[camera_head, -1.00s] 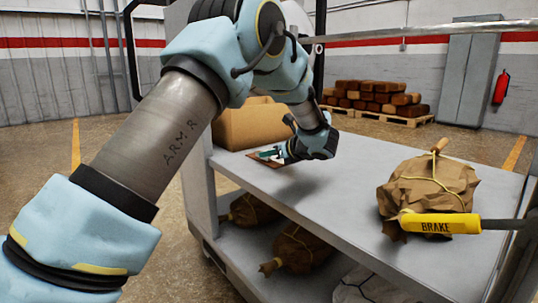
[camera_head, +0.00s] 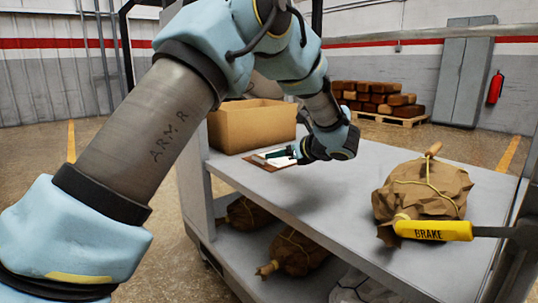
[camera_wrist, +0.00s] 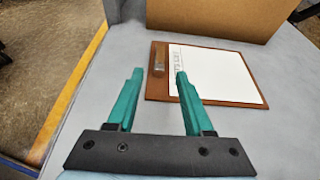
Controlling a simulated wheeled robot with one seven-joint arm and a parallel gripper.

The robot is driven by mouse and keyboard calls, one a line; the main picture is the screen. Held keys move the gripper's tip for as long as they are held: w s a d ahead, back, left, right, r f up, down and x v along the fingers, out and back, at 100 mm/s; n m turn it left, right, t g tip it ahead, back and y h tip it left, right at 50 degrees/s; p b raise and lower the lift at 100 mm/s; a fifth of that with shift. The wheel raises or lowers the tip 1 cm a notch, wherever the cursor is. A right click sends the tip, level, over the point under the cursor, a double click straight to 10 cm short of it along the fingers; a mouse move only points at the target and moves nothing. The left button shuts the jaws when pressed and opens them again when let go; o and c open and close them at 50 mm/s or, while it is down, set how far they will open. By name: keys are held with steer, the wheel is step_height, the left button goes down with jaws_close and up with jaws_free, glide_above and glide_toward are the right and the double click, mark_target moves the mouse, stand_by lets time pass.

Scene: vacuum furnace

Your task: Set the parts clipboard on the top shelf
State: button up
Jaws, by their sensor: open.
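The parts clipboard (camera_wrist: 205,102) is brown with a white sheet and a metal clip, and lies flat on the grey top shelf (camera_head: 320,190). In the head view the clipboard (camera_head: 279,166) is near the shelf's far left part, in front of a cardboard box. My gripper (camera_wrist: 157,75) has teal fingers spread apart with nothing between them. In the wrist view the right finger overlaps the sheet, and the left finger is left of the board, over bare shelf. In the head view my gripper (camera_head: 283,153) is close to the clipboard; whether it touches cannot be told.
The open cardboard box (camera_head: 252,128) stands just behind the clipboard. A paper-wrapped bundle (camera_head: 420,190) sits on the shelf's right part, by the yellow brake handle (camera_head: 433,230). More bundles (camera_head: 298,252) lie on the lower shelf. The middle of the top shelf is clear.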

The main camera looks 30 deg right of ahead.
steer(key=v, duration=0.5)
steer(key=shift+w, duration=0.1)
steer(key=w+a+m+h, duration=0.1)
steer(key=w+a+m, duration=0.2)
steer(key=w+m, duration=0.1)
steer(key=w+a+r+m+h, duration=0.1)
steer(key=w+a+m+h, duration=0.1)
steer(key=w+a+m, duration=0.2)
steer(key=w+a+m+h, duration=0.2)
steer(key=w+a+m, duration=0.2)
steer(key=m, duration=0.3)
steer(key=shift+w+a+r, duration=0.2)
steer(key=shift+w+r, duration=0.2)
steer(key=shift+w, duration=0.3)
steer(key=s+a+f+m+g, duration=0.4)
steer(key=a+m, duration=0.4)
steer(key=a, duration=0.3)
steer(key=s+a+f+m+g, duration=0.3)
steer(key=s+a+f+m, duration=0.1)
steer(key=a+m, duration=0.6)
steer(key=s+a+f+m+g+y, duration=0.1)
steer(key=s+a+f+m+g, duration=0.1)
steer(key=s+a, duration=0.5)
steer(key=s+a+f+m+g+y, duration=0.1)
steer(key=s+a+f+m+g, duration=0.1)
steer(key=s+a+m, duration=0.2)
steer(key=s+a, duration=0.2)
steer(key=a, duration=0.1)
steer(key=shift+s+a+f+m+g, duration=0.3)
steer(key=shift+s+f+g, duration=0.1)
